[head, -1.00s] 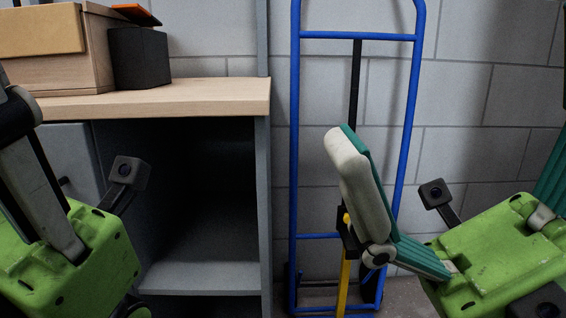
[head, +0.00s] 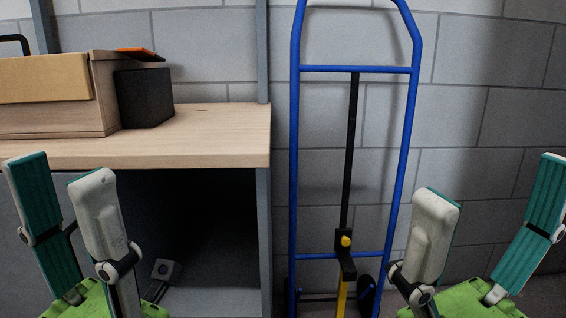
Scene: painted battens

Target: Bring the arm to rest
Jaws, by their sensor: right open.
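My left gripper (head: 58,166) stands upright at the lower left in the head view, in front of the wooden-topped bench. Its two fingers, with teal pads and pale grey backs, are apart with nothing between them. My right gripper (head: 494,178) stands at the lower right, in front of the block wall and just right of the blue hand truck. Its fingers point up and are spread wide and empty. The lower parts of both green gripper bodies are cut off by the bottom edge.
A blue hand truck (head: 295,150) stands by the wall, with a yellow-and-black bar (head: 344,262) in front. The wall at right is clear.

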